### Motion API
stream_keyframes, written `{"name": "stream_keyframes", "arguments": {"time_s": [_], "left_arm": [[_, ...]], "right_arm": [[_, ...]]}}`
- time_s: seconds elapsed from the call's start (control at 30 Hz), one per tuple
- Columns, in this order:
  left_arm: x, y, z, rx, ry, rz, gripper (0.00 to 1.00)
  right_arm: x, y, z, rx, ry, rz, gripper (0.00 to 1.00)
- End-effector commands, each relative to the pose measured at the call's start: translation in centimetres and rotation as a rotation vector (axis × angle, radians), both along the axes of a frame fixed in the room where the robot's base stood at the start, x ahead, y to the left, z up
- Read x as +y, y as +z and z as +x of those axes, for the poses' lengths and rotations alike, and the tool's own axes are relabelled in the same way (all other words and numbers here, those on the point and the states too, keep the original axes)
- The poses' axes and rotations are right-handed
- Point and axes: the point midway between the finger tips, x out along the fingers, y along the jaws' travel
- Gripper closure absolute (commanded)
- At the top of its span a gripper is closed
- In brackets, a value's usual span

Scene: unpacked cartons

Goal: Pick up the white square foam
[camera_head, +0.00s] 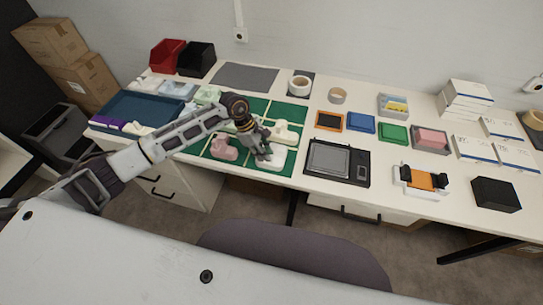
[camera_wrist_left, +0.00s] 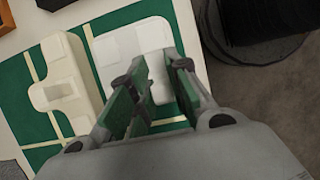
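The white square foam (camera_head: 271,162) lies on the green mat (camera_head: 287,169) near the table's front edge. In the left wrist view the white square foam (camera_wrist_left: 128,43) is a flat, round-cornered block with raised parts, partly hidden by my fingers. My left gripper (camera_head: 264,156) reaches down over it in the head view. In the left wrist view my left gripper (camera_wrist_left: 156,62) is open, with white surface showing between its fingers. I cannot tell whether the fingers touch the foam. My right gripper is in no view.
A cream foam piece (camera_head: 286,132) lies just behind, and a pink foam piece (camera_head: 223,149) lies to the left on the mat. A black-framed scale (camera_head: 329,159) stands to the right. A blue tray (camera_head: 140,109) stands on the left.

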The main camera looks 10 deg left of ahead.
Motion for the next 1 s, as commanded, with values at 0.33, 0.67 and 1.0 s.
{"name": "stream_keyframes", "arguments": {"time_s": [0.33, 0.67, 1.0], "left_arm": [[0.0, 0.0, 0.0, 0.0, 0.0, 0.0, 1.0], [0.0, 1.5, 0.1, -0.004, -0.001, 0.001, 1.0], [0.0, 6.2, 0.1, -0.004, 0.0, 0.0, 1.0]], "right_arm": [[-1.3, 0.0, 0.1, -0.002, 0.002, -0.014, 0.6], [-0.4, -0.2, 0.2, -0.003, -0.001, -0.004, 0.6], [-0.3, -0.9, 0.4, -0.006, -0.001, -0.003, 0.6]]}}
